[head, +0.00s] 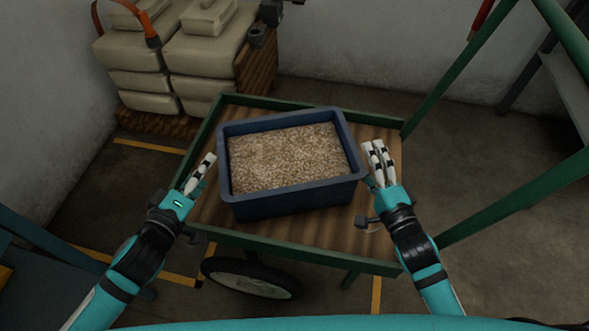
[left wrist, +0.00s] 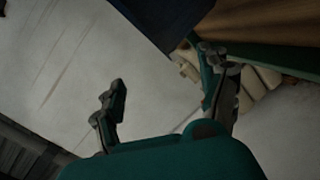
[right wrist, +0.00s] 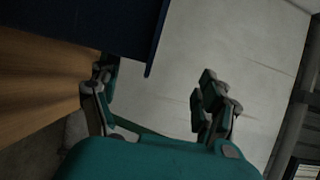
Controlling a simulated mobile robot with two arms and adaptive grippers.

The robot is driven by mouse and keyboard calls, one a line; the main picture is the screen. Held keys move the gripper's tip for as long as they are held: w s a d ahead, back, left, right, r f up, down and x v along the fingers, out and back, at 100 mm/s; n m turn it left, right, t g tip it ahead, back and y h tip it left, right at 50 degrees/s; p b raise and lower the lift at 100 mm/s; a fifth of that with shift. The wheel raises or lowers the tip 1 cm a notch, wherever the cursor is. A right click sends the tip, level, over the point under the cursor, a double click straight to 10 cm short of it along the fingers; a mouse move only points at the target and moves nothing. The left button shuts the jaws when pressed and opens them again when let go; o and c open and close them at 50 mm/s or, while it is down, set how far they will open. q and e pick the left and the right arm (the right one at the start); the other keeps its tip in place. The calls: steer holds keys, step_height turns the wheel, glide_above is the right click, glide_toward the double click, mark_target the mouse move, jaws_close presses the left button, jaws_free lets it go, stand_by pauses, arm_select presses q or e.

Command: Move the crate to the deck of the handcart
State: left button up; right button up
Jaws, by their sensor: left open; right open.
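A dark blue crate (head: 292,199) filled with tan granular material sits on the wooden deck (head: 338,235) of the green-framed handcart. It is upright, slightly turned to the deck edges. My left gripper (head: 203,170) is open beside the crate's left wall, a small gap apart in the head view. My right gripper (head: 378,160) is open close to the right wall; I cannot tell whether it touches. The crate shows as a dark shape in the left wrist view (left wrist: 165,18) and the right wrist view (right wrist: 110,22), outside both sets of fingers. The crate's underside is hidden.
Pale sacks (head: 190,60) are stacked on a wooden pallet at the back left against the wall. Green handcart rails rise at the right, and a wheel (head: 252,275) shows below the front edge. Yellow lines mark the floor. A blue structure (head: 40,265) stands at lower left.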

steer(key=v, duration=0.6)
steer(key=shift+s+a, duration=0.1)
steer(key=shift+s, duration=0.1)
